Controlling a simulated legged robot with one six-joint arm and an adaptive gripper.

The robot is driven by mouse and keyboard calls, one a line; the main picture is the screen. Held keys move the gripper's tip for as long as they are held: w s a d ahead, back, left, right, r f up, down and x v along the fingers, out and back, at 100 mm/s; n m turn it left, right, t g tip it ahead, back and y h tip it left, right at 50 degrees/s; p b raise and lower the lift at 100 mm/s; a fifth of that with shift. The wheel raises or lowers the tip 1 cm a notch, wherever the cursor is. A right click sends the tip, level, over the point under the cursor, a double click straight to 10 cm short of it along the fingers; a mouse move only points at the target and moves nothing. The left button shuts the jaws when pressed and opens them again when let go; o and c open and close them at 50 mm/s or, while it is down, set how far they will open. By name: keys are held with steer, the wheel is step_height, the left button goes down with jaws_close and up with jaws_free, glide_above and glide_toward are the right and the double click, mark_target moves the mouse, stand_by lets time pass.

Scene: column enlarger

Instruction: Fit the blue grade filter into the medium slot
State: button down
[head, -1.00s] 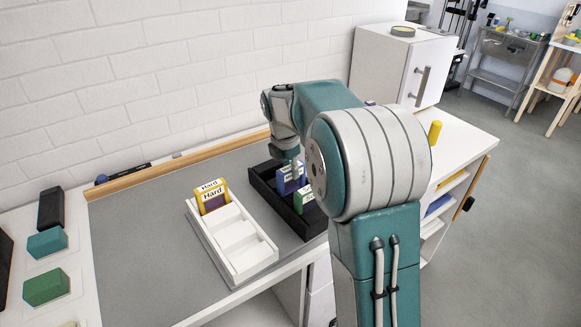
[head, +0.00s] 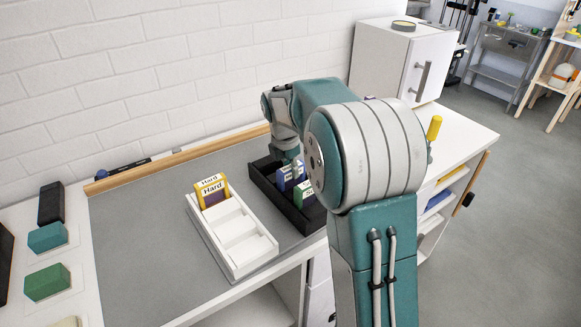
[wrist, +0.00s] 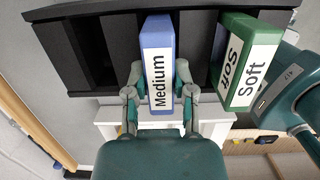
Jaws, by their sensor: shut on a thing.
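The blue filter (head: 289,180), labelled "Medium", stands in a black rack (head: 275,201). In the wrist view the blue filter (wrist: 157,38) is between the two fingers of my gripper (wrist: 159,75), which is shut on it. Its lower end is hidden in the rack. A white three-slot holder (head: 214,244) lies left of the rack. A yellow "Hard" filter (head: 201,192) stands in its far slot; its middle and near slots are empty. No slot label can be read on the holder.
A green "Soft" filter (wrist: 238,62) stands in the black rack close beside the blue one. Teal (head: 47,238) and green (head: 47,283) blocks lie at the far left. A white cabinet (head: 392,62) stands behind. The grey mat (head: 150,240) is clear left of the holder.

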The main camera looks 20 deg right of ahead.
steer(key=shift+c, duration=1.9)
jaws_free()
steer(key=shift+r, duration=0.1)
steer(key=shift+s+a+r, duration=0.1)
steer(key=shift+a+r, duration=0.1)
steer(key=shift+r, duration=1.1)
steer(key=shift+a+r, duration=0.2)
steer(key=shift+r, duration=1.1)
steer(key=shift+s+a+r, duration=0.1)
steer(key=shift+a+r, duration=0.1)
steer(key=shift+r, duration=1.1)
